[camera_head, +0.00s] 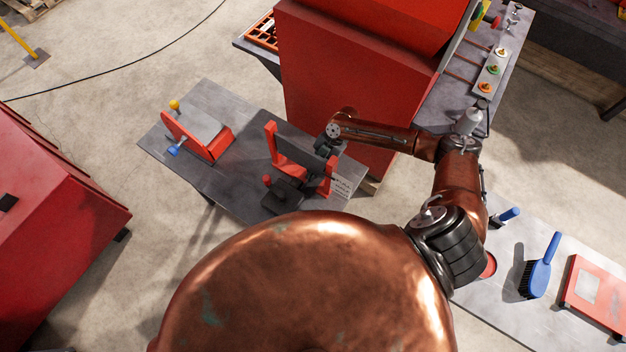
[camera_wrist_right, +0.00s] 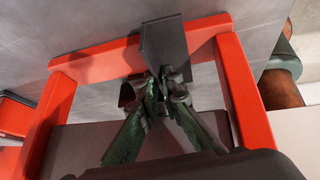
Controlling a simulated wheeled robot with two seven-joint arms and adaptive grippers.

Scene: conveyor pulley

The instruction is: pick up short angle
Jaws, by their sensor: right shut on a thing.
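In the wrist view, my right gripper (camera_wrist_right: 166,78) is shut on the short angle (camera_wrist_right: 163,45), a dark grey bent metal piece. The angle stands up between the fingertips, in front of the crossbar of an orange-red frame (camera_wrist_right: 236,85). I cannot tell whether it touches the frame. In the head view, my right gripper (camera_head: 325,150) hangs over the same frame (camera_head: 271,140) on a grey table (camera_head: 240,185); the angle is hard to pick out there. My left gripper is not in view.
A red fixture with a grey plate (camera_head: 200,130) stands at the left of the table. A black clamp (camera_head: 287,195) and a paper sheet (camera_head: 343,187) are near the frame. A large red machine (camera_head: 345,85) stands behind. A blue brush (camera_head: 541,268) lies on the right-hand table.

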